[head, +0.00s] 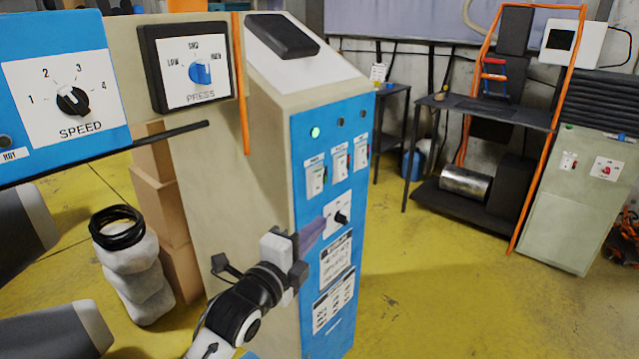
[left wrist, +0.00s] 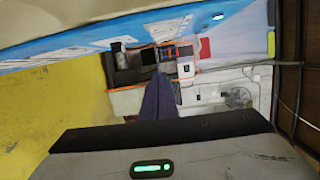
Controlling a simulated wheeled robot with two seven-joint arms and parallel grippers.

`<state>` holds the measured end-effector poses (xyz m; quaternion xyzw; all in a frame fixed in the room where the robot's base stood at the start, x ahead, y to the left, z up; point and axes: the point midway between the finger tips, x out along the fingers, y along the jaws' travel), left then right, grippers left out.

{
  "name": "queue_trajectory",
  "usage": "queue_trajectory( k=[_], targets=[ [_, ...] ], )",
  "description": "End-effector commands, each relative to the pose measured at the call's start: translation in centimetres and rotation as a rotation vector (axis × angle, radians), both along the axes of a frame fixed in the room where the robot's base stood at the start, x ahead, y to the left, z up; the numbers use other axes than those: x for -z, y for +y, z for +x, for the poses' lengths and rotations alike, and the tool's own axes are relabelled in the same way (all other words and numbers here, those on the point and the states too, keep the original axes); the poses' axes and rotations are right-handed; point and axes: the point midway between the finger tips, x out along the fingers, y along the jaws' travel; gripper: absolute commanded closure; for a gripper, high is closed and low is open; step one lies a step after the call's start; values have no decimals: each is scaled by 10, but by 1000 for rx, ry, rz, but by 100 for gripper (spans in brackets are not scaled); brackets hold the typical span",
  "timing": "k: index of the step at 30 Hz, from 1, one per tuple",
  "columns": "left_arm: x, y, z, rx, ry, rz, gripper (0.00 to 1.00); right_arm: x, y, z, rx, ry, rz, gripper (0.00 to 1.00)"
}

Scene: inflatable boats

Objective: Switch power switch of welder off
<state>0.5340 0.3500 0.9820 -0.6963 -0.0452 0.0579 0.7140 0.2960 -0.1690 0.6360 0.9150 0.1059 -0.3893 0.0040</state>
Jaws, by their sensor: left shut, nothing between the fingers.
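A cream cabinet with a blue front panel (head: 345,255) stands at the centre of the head view; I cannot tell for sure that it is the welder. Three labelled switches, left (head: 315,177), middle (head: 341,162) and right (head: 361,151), sit in a row on it; their labels are too small to read. A lit green lamp (head: 315,132) is above them, and a black knob (head: 341,217) below. My left gripper (head: 314,229) is shut and empty, in front of the panel, below the left switch; contact is unclear. In the left wrist view, its fingers (left wrist: 158,102) lie alongside the blue panel (left wrist: 100,42).
A machine with a SPEED dial (head: 72,101) and a PRESS dial (head: 200,73) is at the left. A grey-green cabinet (head: 565,225) with small switches stands at the right, beside a dark shelf (head: 480,110). Yellow floor (head: 430,290) is clear between.

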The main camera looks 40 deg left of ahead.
Motion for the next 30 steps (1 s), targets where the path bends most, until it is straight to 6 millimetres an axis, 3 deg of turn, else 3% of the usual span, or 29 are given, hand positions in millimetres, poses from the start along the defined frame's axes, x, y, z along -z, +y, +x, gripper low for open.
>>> queue_trajectory(
  k=[1,4,17,20,30],
  targets=[
    [-15,5,2,-11,-19,46,100,-2,0,0,1,-2,1,69],
    [-25,10,3,-20,-32,95,100,-2,0,1,1,-5,2,69],
    [-25,11,10,-20,-32,98,100,-2,0,0,-1,-1,0,69],
    [-27,13,24,-20,-32,99,100,-4,0,0,-1,0,-1,69],
    [-29,25,95,-20,-33,96,100,-9,0,-1,-3,0,-2,69]
  ],
)
